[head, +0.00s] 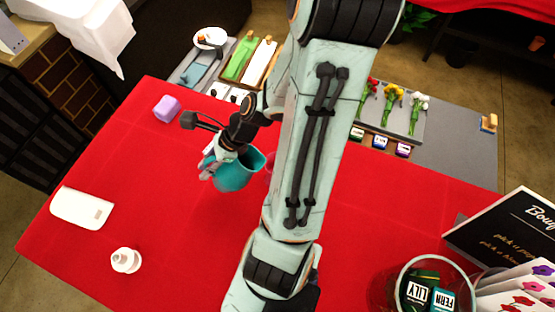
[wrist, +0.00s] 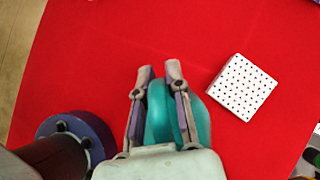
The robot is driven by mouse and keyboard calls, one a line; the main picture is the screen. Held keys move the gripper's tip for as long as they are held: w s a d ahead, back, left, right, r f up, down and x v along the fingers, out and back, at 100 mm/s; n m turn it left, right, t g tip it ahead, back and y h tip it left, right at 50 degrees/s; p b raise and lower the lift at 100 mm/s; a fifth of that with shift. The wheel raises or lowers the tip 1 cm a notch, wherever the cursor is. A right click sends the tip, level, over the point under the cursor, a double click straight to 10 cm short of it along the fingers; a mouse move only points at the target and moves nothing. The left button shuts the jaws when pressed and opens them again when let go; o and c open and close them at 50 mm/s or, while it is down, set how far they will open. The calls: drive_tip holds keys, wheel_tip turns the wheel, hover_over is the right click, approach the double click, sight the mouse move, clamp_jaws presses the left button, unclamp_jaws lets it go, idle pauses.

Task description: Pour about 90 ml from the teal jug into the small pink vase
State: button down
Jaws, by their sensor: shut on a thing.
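The teal jug (head: 238,174) is at the middle of the red table in the head view, its open mouth facing up and to the right. My gripper (head: 211,163) is shut on its left side. In the wrist view the jug (wrist: 203,120) shows between and beside the two fingers of my gripper (wrist: 160,85). I cannot tell whether the jug touches the table, nor see any liquid in it. A faint pinkish sliver (head: 269,163) shows just right of the jug, mostly behind my arm; I cannot tell whether it is the small pink vase.
A lilac block (head: 166,108), a white flat piece (head: 82,208) and a white round piece (head: 125,261) are on the red table (head: 160,200). A dotted white square (wrist: 242,87) lies on it in the wrist view. A glass bowl (head: 385,285) stands front right.

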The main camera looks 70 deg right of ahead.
sight(209, 159)
drive_tip(key=shift+s+d+r+t+y, duration=0.15)
drive_tip(key=shift+r+t+y, duration=0.1)
drive_tip(key=shift+r+t, duration=0.2)
drive_tip(key=shift+s+d+r+t+y, duration=0.1)
drive_tip(key=shift+s+r+t+y, duration=0.1)
drive_tip(key=shift+r+t+y, duration=0.25)
drive_tip(key=shift+s+d+r+t+y, duration=0.15)
drive_tip(key=shift+r+t, duration=0.15)
drive_tip(key=shift+r, duration=0.25)
drive_tip(key=shift+r, duration=0.1)
drive_tip(key=shift+s+d+r+t+y, duration=0.15)
drive_tip(key=shift+s+r+t+y, duration=0.15)
drive_tip(key=shift+r+t, duration=0.25)
drive_tip(key=shift+s+d+r+t+y, duration=0.2)
drive_tip(key=shift+r+t+y, duration=0.15)
drive_tip(key=shift+r+t, duration=0.15)
drive_tip(key=shift+s+d+r+t+y+p, duration=0.25)
drive_tip(key=shift+s+r+t+y+p, duration=0.25)
drive_tip(key=shift+r+t+p, duration=0.15)
idle(1.4)
drive_tip(key=shift+s+d+r+t+y+p, duration=0.3)
drive_tip(key=shift+s+d+r+t, duration=0.15)
drive_tip(key=shift+s+r, duration=0.1)
idle(0.6)
